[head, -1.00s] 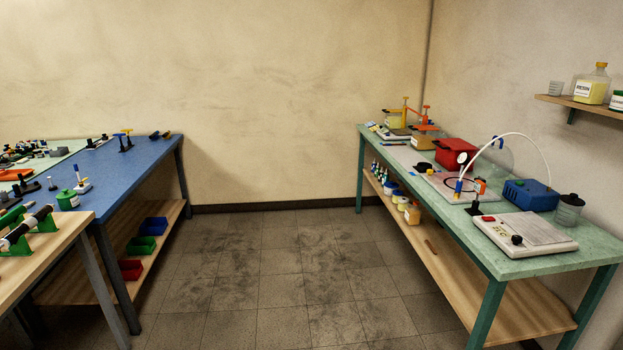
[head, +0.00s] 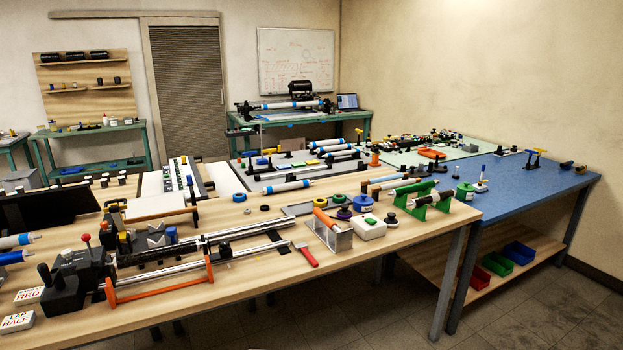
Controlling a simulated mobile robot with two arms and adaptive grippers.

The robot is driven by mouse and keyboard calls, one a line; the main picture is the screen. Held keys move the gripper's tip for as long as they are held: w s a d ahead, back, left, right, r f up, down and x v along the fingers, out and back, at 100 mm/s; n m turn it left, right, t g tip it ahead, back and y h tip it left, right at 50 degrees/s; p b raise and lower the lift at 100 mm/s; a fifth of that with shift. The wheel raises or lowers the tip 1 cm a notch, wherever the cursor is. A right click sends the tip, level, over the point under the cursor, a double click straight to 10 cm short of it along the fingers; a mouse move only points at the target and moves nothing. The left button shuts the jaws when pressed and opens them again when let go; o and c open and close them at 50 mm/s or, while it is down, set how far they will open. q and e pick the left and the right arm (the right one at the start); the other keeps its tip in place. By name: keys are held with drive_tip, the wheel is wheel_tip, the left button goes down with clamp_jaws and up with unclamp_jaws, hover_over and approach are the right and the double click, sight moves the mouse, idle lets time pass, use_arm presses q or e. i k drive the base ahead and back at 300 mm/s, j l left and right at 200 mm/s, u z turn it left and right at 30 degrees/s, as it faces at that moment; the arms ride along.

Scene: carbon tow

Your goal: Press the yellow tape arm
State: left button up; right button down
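I cannot pick out the yellow tape arm with certainty. A small yellow-topped T-shaped post (head: 539,151) stands beside a blue-topped one on the blue bench (head: 515,185) at the right. A small yellow-topped post (head: 359,131) stands farther back near the centre. A small yellow part (head: 124,237) shows on the rail machine (head: 240,254) on the wooden table. These are too small to tell what each is. Neither of my grippers is in view.
A crowded wooden table (head: 380,262) fills the foreground, with an orange frame (head: 160,295) near its front edge. Red (head: 475,277), green (head: 497,264) and blue bins (head: 519,252) sit on the shelf under the blue bench. Bare floor (head: 545,310) lies at the lower right.

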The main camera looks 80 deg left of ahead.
sight(114, 208)
drive_tip(key=u, duration=4.4)
